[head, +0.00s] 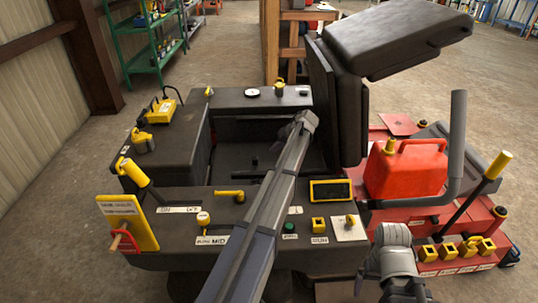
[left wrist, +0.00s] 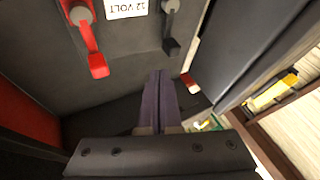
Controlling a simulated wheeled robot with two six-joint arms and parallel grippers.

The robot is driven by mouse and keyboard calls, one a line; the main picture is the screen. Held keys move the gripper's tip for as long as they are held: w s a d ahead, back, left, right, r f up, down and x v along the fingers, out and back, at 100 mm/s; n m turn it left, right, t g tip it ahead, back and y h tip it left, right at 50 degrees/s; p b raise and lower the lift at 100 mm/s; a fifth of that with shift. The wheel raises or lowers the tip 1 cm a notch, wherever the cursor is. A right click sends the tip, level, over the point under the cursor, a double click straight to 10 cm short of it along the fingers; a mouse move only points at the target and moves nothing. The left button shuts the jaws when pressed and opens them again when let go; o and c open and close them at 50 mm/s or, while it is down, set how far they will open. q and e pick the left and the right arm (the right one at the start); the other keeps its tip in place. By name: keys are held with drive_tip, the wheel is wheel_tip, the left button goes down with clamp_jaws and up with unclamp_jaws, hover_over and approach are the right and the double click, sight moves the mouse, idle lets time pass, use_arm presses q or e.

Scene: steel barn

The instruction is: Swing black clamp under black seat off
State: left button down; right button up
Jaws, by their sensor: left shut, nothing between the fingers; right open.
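The black seat (head: 398,45) is tipped up above the machine's open bay. The black clamp (left wrist: 171,38) shows in the left wrist view, hanging from a grey round post on the dark wall, right of a "12 VOLT" label. A red clamp (left wrist: 93,48) hangs from another post left of that label. My left gripper (head: 304,122) reaches into the bay beneath the seat. It is shut and empty, its fingertips (left wrist: 161,76) below the black clamp and apart from it. Both clamps are hidden in the head view. My right gripper (head: 393,238) is open, near the console's right side.
A red can (head: 406,168) and a grey bent bar (head: 458,140) stand right of the bay. The front console (head: 230,222) carries yellow knobs and a small screen. In the left wrist view, a dark panel (left wrist: 255,45) closes off the right side of the bay.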

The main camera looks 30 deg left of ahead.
sight(255, 168)
use_arm(q)
drive_tip(key=b+x, duration=0.7)
drive_tip(key=x, duration=0.2)
drive_tip(key=shift+d+f, duration=0.1)
drive_tip(key=shift+a+f+b, duration=0.25)
drive_tip(key=shift+a+b, duration=0.05)
drive_tip(key=shift+r, duration=0.1)
